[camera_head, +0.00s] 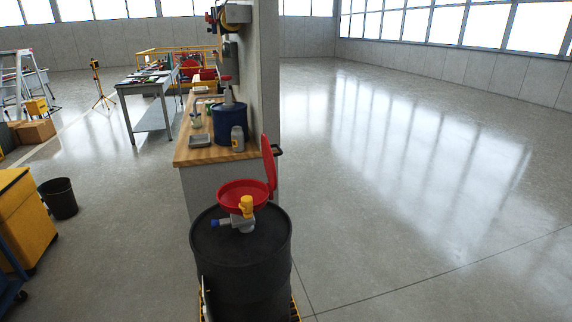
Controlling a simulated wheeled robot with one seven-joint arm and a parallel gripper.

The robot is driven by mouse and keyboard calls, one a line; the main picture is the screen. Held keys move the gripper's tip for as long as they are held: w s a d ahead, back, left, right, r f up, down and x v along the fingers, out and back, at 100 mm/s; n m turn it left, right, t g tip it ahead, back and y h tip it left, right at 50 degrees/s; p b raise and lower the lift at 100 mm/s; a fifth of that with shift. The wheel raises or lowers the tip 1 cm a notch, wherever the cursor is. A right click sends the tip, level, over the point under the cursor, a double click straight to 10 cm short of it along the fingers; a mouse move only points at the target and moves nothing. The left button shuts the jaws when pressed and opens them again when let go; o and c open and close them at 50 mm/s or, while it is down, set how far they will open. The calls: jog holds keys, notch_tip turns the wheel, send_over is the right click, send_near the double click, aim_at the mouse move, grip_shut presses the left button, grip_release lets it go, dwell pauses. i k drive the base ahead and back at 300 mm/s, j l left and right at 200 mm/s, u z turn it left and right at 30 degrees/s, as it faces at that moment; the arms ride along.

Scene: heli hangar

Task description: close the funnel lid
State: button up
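A red funnel (243,194) sits on top of a black drum (240,262) in the lower middle of the head view. Its red lid (269,164) stands upright, open, at the right side of the funnel. A dark handle (278,151) sticks out to the right from the lid. A yellow-capped grey fitting (245,208) with a blue end is on the drum top in front of the funnel. My gripper is not in view.
A wood-topped bench (212,155) with a blue container (230,122) and a grey bottle (238,139) stands behind the drum. A concrete pillar (267,80) rises beside it. Yellow cabinet (24,220) and black bin (60,198) are left. The right floor is clear.

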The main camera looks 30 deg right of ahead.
aim_at(268, 156)
jog(key=l+u, duration=0.15)
jog(key=l, duration=0.6)
jog(key=k+l+u, duration=0.2)
jog(key=l, duration=0.55)
jog(key=i+l+u, duration=0.2)
jog(key=i+l, duration=0.2)
jog(key=l, duration=0.25)
jog(key=i+l, duration=0.15)
jog(key=l, duration=0.2)
jog(key=i+l+z, duration=0.1)
jog(key=i+l, duration=0.4)
jog(key=i, duration=0.25)
jog(key=i+l+z, duration=0.15)
jog(key=i+l, duration=0.1)
jog(key=i, duration=0.1)
